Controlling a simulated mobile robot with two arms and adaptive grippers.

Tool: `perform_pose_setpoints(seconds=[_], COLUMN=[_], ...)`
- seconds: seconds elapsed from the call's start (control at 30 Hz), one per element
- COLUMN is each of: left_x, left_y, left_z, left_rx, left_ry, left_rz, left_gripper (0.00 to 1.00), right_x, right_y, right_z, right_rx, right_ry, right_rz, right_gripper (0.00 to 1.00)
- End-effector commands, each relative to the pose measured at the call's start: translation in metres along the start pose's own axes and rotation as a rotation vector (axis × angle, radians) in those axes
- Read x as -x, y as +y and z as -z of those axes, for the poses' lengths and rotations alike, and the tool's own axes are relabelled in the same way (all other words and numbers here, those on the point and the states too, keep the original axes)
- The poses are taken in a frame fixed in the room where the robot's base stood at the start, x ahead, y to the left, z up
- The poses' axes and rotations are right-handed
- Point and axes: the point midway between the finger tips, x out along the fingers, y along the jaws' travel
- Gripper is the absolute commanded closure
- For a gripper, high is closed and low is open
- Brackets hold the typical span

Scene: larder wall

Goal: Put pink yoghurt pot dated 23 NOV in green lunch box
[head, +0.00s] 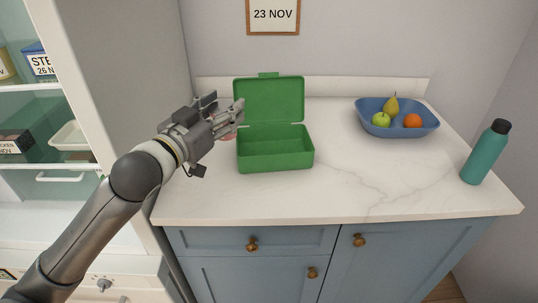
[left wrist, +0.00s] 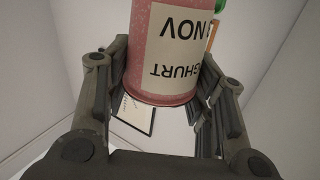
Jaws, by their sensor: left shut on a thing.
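The pink yoghurt pot (left wrist: 163,83) is held between the fingers of my left gripper (head: 228,116). In the left wrist view its pale label appears upside down and reads "…GHURT" and "NOV", with the day number mostly cut off. In the head view only a small pink part of the pot (head: 229,137) shows below the fingers. The green lunch box (head: 275,160) stands on the counter with its lid raised at the back, and its visible inside is empty. My left gripper is just left of the box, near the lid's left edge. My right gripper is not in view.
A blue bowl (head: 397,128) with a pear, an apple and an orange stands at the back right. A teal bottle (head: 485,155) stands near the right edge. An open larder (head: 168,60) is on the left. A framed "23 NOV" sign (head: 273,15) hangs above. The counter's front is clear.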

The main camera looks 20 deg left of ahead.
Motion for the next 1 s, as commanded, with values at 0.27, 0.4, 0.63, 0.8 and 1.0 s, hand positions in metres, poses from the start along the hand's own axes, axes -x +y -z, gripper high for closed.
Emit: perform_pose_setpoints(seconds=[0.27,0.4,0.63,0.8,1.0], left_x=[-0.058,-0.088,-0.12,-0.13,-0.135], left_y=[0.0,0.0,0.003,0.003,0.005], left_z=[-0.023,-0.037,-0.079,-0.09,-0.114], left_rx=[0.004,0.001,0.002,0.0,0.001], left_ry=[-0.001,-0.001,0.0,0.001,-0.003], left_rz=[0.001,0.0,-0.001,0.0,-0.001], left_gripper=[0.77,0.77,0.77,0.77,0.77], right_x=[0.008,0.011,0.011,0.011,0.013], right_y=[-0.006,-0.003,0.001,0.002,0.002], right_z=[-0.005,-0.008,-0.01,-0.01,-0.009], right_rx=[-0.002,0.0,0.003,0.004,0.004], right_ry=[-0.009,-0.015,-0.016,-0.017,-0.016], right_rz=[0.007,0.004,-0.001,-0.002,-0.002], right_gripper=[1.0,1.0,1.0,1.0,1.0])
